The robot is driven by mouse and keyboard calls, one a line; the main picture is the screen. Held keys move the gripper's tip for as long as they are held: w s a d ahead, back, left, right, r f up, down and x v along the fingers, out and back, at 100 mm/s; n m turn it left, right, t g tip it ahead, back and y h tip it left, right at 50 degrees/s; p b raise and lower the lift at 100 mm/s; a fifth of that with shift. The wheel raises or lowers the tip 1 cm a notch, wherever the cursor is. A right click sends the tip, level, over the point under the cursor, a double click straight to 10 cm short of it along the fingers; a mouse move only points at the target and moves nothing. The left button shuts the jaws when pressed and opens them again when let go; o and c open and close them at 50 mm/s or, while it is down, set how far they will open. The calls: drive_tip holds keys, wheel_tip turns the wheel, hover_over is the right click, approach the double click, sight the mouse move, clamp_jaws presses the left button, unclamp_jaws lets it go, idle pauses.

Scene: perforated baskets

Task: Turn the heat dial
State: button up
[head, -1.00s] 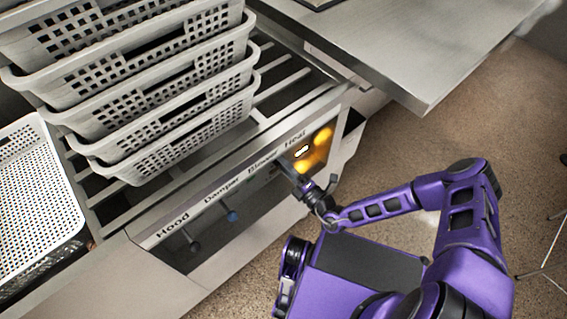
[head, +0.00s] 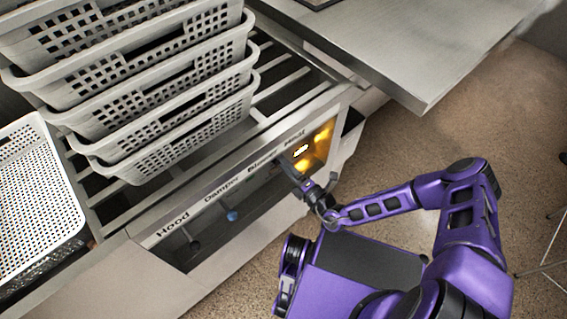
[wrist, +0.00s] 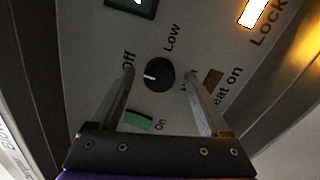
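The heat dial (wrist: 158,74) is a round black knob with a white pointer mark, on a grey panel lettered Off, Low and, partly covered, what seems to be High. The white mark points left, toward the Off side. My gripper (wrist: 158,72) is open in the wrist view, one finger left and one right of the dial, with gaps on both sides. How far the fingertips are from the panel I cannot tell. In the head view my gripper (head: 284,165) reaches into the panel recess under the Blower and Heat labels, and the dial is hidden there.
A lit yellow display (head: 301,151) sits right of my gripper. A green button (wrist: 138,121) lies below the dial. A blue knob (head: 232,215) is under Damper. Stacked white baskets (head: 175,140) stand on the slats behind. A metal table (head: 430,90) juts out at upper right.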

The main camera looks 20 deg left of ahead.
drive_tip(key=v, duration=1.7)
drive_tip(key=shift+s, duration=0.15)
drive_tip(key=shift+d, duration=0.2)
